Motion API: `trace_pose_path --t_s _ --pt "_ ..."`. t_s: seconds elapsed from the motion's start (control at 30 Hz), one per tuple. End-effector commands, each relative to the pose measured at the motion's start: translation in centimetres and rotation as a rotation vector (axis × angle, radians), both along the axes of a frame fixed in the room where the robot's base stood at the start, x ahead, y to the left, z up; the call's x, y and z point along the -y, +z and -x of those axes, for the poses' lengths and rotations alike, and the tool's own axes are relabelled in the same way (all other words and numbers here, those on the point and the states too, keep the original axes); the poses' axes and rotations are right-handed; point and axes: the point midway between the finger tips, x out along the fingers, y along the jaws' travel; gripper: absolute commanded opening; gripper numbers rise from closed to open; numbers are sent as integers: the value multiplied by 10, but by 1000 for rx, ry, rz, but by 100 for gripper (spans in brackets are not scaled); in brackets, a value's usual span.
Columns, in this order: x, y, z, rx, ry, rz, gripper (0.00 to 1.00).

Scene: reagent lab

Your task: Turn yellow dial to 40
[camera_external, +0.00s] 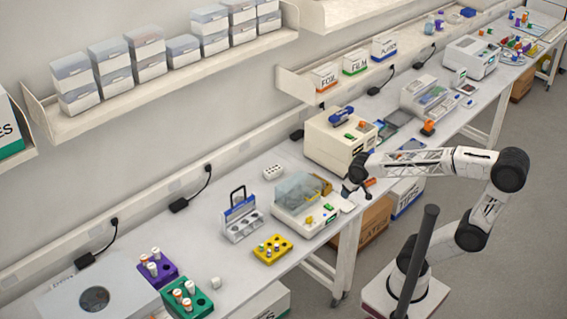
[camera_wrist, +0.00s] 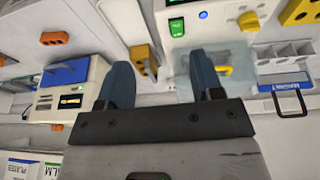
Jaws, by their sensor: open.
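A yellow-orange dial (camera_external: 309,220) is on the front panel of a white bench device (camera_external: 290,222) with a clear lid. The wrist view shows the dial (camera_wrist: 248,20) at the top right, beside a green switch (camera_wrist: 177,27) and a blue button (camera_wrist: 203,14). Its number markings are too small to read. My gripper (camera_external: 349,192) is above the bench edge, to the right of the device and apart from the dial. In the wrist view its two dark blue fingers (camera_wrist: 161,65) are spread with nothing held between them.
A cream device with a blue top (camera_external: 340,138) stands right of the lidded device. A yellow tube rack (camera_external: 272,250) and a grey rack with a blue panel (camera_external: 240,222) stand to its left. Shelves with bins (camera_external: 140,75) run above the bench.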

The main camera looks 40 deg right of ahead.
Motion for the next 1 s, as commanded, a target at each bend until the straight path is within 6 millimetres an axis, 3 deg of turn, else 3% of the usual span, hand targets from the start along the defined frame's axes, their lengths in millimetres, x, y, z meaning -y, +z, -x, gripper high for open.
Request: trace_pose_path --t_s 0.3,0.6,0.8,1.0 --pt "-61 -20 -36 43 13 -2 60" --pt "-123 -42 -59 86 26 -19 60" --pt "-147 -52 -64 100 30 -29 60" --pt "-152 -53 -66 105 30 -32 60"
